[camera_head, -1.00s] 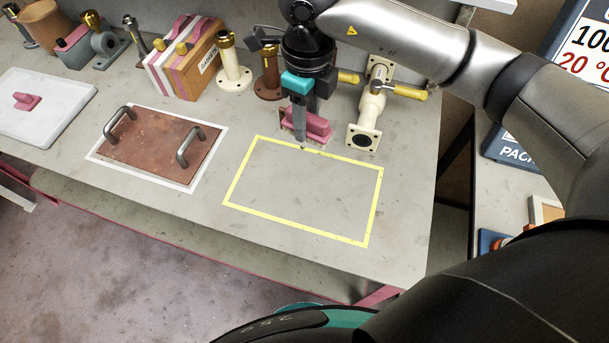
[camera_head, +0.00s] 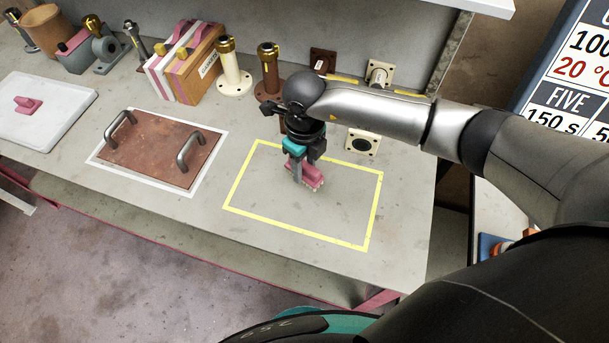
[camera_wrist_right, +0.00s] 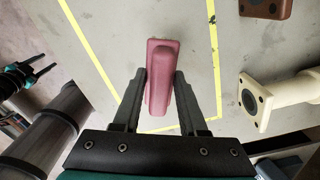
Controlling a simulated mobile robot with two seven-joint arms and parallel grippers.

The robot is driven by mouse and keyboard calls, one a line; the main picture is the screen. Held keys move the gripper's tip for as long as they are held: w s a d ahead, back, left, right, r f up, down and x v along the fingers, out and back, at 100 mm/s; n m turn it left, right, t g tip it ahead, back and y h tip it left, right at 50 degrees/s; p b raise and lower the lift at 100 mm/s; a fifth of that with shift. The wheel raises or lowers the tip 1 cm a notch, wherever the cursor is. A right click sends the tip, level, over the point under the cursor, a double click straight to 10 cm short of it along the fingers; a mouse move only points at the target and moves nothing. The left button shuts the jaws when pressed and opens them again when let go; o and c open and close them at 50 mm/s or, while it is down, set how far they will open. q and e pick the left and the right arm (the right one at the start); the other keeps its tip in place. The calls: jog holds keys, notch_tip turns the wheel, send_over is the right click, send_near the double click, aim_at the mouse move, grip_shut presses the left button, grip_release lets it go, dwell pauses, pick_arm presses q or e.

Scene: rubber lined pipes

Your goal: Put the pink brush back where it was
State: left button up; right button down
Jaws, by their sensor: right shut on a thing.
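The pink brush (camera_head: 313,177) is in the jaws of my right gripper (camera_head: 302,172), bristles down, over the inside of the yellow taped rectangle (camera_head: 232,192). I cannot tell whether its bristles touch the table. In the right wrist view the brush's pink back (camera_wrist_right: 160,78) sits between the two dark fingers of the right gripper (camera_wrist_right: 158,88). A small dark and teal part at the left of that view looks like my left gripper (camera_wrist_right: 28,78); its jaws are too small to judge. It does not show in the head view.
A rusty plate (camera_head: 158,148) with two handles lies in a white outline left of the yellow one. A white board (camera_head: 50,115) with a pink handle is farther left. Brown and cream pipes (camera_head: 232,72) stand behind. A cream flanged pipe (camera_head: 362,144) is partly hidden by my arm.

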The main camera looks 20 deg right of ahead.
aim_at(305, 177)
jog(key=shift+f, duration=2.2)
jog(key=shift+b, duration=0.3)
jog(key=shift+f, duration=0.25)
jog(key=shift+c, duration=2.2)
grip_release()
jog(key=shift+r, duration=0.1)
jog(key=shift+r, duration=0.1)
notch_tip(305, 177, up, 12)
jog(key=shift+r+p, duration=0.1)
jog(key=shift+p, duration=0.2)
